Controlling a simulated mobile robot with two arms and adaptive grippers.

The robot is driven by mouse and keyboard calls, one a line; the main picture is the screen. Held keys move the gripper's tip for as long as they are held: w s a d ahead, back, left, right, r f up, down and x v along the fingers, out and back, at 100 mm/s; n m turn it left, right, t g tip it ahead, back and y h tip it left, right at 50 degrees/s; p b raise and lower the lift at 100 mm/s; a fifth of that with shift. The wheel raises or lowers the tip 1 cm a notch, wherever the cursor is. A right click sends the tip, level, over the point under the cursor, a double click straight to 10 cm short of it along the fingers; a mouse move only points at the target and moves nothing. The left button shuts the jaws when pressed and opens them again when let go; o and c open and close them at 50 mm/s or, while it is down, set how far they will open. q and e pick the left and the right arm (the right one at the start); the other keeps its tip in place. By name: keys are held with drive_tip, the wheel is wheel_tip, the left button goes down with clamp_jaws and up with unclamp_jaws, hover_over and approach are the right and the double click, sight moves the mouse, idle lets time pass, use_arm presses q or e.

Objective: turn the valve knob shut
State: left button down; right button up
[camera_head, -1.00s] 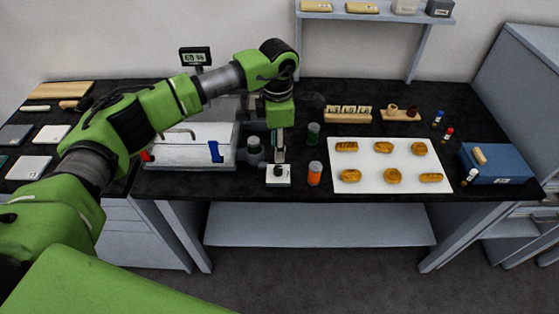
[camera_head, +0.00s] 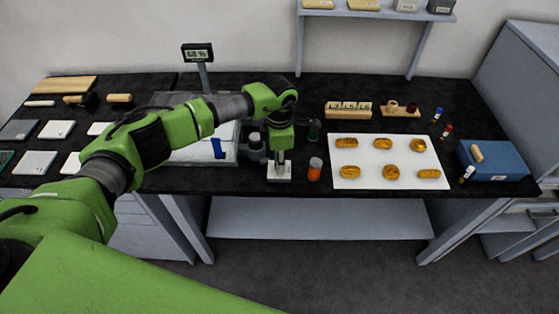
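My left gripper (camera_head: 280,157) points straight down over a small white block (camera_head: 280,173) near the front edge of the dark bench. Its narrow grey fingers reach down to the block's top. They are too small to tell open from shut. No knob shows clearly on the block; the gripper hides what stands on it. Beside the gripper on the left are dark, round-topped fittings (camera_head: 254,141) by a pale box-like unit with a blue lever-like part (camera_head: 217,148). I cannot tell whether these belong to the valve. My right gripper is out of view.
An orange bottle (camera_head: 315,170) stands close right of the block, and a dark green jar (camera_head: 314,130) behind it. A white sheet (camera_head: 365,179) with several golden lumps lies further right, then a blue box (camera_head: 495,160). A display (camera_head: 197,52) stands behind my arm.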

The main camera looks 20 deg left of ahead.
use_arm(q)
drive_tip(key=shift+n, duration=0.3)
drive_tip(key=n+b, duration=0.2)
drive_tip(key=n, duration=0.1)
drive_tip(key=shift+w+f+n+b, duration=0.1)
drive_tip(key=shift+n+b, duration=0.2)
drive_tip(key=shift+b, duration=0.05)
drive_tip(key=n+b, duration=0.2)
drive_tip(key=n, duration=0.4)
drive_tip(key=shift+b, duration=0.35)
drive_tip(key=n+b, duration=0.1)
drive_tip(key=n, duration=0.3)
drive_tip(key=shift+n+b, duration=0.5)
drive_tip(key=shift+n, duration=1.3)
drive_tip(key=shift+r, duration=0.2)
drive_tip(key=c, duration=1.8)
unclamp_jaws()
drive_tip(key=shift+c, duration=0.2)
